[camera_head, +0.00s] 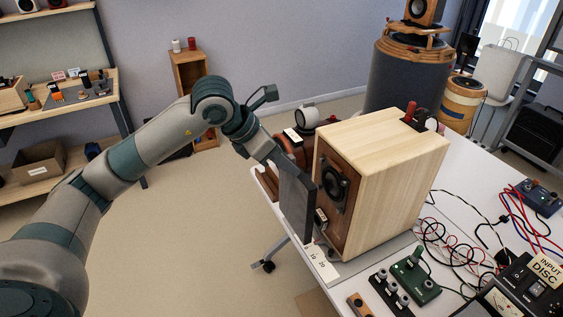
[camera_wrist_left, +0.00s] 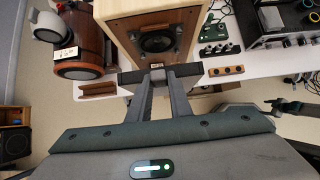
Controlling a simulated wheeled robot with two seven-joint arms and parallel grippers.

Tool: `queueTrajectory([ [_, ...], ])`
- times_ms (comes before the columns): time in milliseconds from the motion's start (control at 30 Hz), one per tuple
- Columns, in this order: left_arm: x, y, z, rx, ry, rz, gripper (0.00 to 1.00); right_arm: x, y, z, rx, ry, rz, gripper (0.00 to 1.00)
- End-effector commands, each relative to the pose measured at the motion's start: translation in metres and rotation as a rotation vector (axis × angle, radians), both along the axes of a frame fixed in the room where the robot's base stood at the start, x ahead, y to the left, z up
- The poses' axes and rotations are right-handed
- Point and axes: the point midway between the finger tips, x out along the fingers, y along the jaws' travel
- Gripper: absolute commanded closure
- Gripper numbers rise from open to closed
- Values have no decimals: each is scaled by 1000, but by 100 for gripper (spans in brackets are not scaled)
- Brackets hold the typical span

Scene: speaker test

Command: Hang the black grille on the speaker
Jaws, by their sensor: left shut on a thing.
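The speaker (camera_head: 385,185) is a pale wooden box on the white table, with a brown front and a black round driver; its front also shows in the left wrist view (camera_wrist_left: 158,40). My left gripper (camera_head: 284,163) is shut on the black grille (camera_head: 297,203), a thin dark panel held upright in front of the speaker's face. In the left wrist view the grille is a dark bar (camera_wrist_left: 190,72) seen edge-on between the fingers. It stands apart from the speaker front. A dark shape at the right of that view may be my right gripper (camera_wrist_left: 285,106); its jaws are unclear.
The white table (camera_head: 459,165) carries cables, a green device (camera_head: 415,283) and a meter unit to the right of the speaker. A brown cylindrical thing (camera_wrist_left: 78,45) stands left of the speaker in the wrist view. Open floor (camera_head: 190,235) lies left of the table.

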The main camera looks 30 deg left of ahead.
Motion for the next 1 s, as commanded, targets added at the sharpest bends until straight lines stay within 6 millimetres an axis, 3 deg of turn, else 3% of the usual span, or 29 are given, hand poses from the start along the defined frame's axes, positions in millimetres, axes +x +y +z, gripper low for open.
queueTrajectory([
  [1000,53,-42,2,-1,0,-1,100,0,7,31,7,1,-2,35],
])
